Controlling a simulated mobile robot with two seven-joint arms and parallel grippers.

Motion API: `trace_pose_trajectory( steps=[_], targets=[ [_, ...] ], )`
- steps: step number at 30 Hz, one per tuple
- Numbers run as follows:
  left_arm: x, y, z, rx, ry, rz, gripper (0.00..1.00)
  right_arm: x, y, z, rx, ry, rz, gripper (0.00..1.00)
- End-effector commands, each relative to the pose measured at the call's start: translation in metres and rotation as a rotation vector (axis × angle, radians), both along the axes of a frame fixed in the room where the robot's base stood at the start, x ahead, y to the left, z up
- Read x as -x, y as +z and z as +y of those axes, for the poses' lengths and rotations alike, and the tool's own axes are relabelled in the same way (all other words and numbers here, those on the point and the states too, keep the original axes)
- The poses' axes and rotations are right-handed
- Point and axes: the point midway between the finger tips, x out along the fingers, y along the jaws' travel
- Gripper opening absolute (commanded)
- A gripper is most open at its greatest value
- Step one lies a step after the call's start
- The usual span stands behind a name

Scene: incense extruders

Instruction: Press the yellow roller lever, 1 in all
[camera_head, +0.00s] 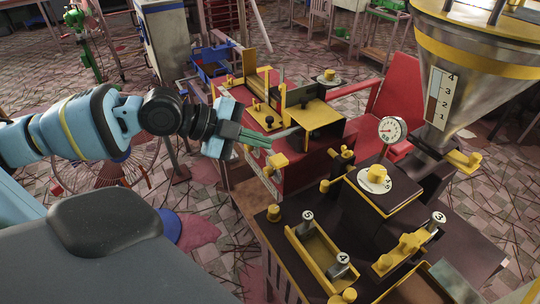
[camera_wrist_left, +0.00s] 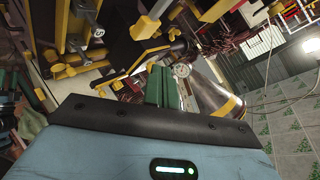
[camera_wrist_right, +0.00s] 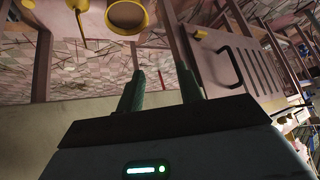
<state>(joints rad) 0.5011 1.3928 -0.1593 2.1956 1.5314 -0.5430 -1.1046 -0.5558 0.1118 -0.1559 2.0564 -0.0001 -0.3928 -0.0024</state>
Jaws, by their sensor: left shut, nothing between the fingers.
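My left gripper (camera_head: 268,138) is shut and empty. Its green fingers point right, in front of the red machine (camera_head: 295,172), and also show in the left wrist view (camera_wrist_left: 163,80). A yellow block-like part (camera_head: 277,161) on the machine's front lies just below the fingertips in the picture; I cannot tell whether they touch. I cannot tell for sure which yellow part is the roller lever. My right gripper (camera_wrist_right: 160,78) shows only in its wrist view, with its two fingers apart and nothing between them.
A dark bench (camera_head: 440,262) carries yellow-trimmed slots with numbered knobs, a round gauge (camera_head: 392,129) and a yellow knob (camera_head: 376,174). A metal hopper (camera_head: 470,95) stands at right. A panel with a dark handle (camera_wrist_right: 230,66) is near my right gripper.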

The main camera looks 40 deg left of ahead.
Motion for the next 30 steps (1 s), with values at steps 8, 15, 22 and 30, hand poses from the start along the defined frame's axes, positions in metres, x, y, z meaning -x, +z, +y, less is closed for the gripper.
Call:
trace_pose_trajectory(
  steps=[8,15,22,30],
  targets=[
    [0.004,0.017,0.002,-0.001,0.000,-0.003,0.00,-0.013,0.022,0.000,-0.001,0.000,-0.035,0.36],
    [0.004,0.016,0.002,-0.001,0.001,0.000,0.00,-0.013,0.023,0.000,-0.001,0.000,-0.036,0.36],
    [0.004,0.016,0.002,0.000,0.000,0.000,0.00,-0.012,0.022,0.000,0.000,0.000,-0.033,0.36],
    [0.004,0.016,0.002,0.000,0.001,-0.001,0.00,-0.011,0.021,0.000,0.000,0.000,-0.030,0.36]
  ],
)
